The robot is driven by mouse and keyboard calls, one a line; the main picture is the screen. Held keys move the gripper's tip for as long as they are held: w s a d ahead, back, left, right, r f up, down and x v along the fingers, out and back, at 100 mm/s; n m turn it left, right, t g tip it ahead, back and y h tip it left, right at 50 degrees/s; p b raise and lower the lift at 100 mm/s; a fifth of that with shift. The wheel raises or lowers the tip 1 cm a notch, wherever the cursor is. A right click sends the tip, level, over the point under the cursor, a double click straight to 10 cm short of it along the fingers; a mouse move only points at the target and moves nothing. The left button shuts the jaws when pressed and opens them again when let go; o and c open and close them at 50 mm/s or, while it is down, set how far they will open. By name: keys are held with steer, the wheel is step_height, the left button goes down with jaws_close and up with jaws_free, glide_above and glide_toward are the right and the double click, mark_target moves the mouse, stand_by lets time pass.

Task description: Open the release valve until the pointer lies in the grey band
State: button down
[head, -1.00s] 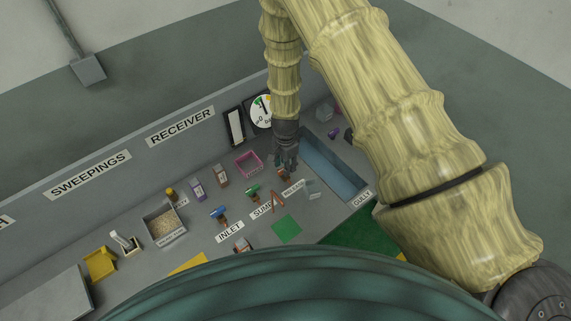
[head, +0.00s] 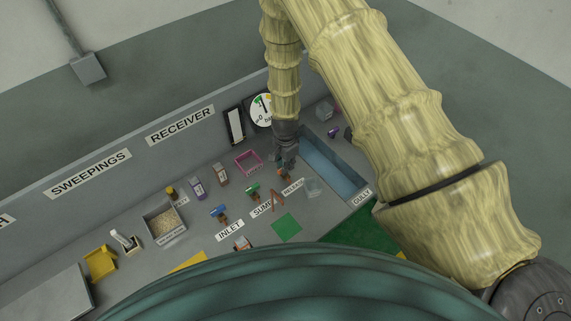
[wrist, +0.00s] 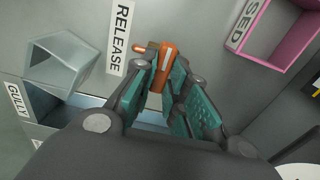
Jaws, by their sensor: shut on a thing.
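The release valve's orange handle (wrist: 168,64) stands beside the RELEASE label in the wrist view. In the head view the release valve (head: 284,175) is small and partly hidden below my gripper (head: 286,160). My gripper (wrist: 170,90) is shut on the handle, with its green finger pads on either side and the handle's end showing beyond them. The round white gauge (head: 261,111) is on the back wall, just left of my arm. Its dark pointer looks roughly upright, near coloured marks. The grey band is too small to make out.
A clear container (wrist: 66,61) stands close to the RELEASE label (wrist: 121,38). The blue gully trough (head: 335,168) is right of the gripper. A pink open box (head: 248,162) and the green-handled sump valve (head: 253,190) are to the left.

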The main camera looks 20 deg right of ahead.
steer(key=shift+n, duration=0.3)
steer(key=n+b, duration=0.1)
steer(key=n, duration=0.1)
steer(key=n+b, duration=0.1)
steer(key=shift+w+a+f+n, duration=0.1)
steer(key=shift+w+n, duration=0.05)
steer(key=shift+n, duration=0.25)
steer(key=n+b, duration=0.1)
steer(key=n, duration=0.3)
steer(key=shift+a+n+b, duration=0.1)
steer(key=shift+n+b, duration=0.2)
steer(key=shift+b, duration=0.1)
steer(key=n+b, duration=0.1)
steer(key=n, duration=0.3)
steer(key=shift+a, duration=0.1)
steer(key=shift+n+b, duration=0.35)
steer(key=shift+n, duration=1.65)
steer(key=c, duration=1.4)
jaws_free()
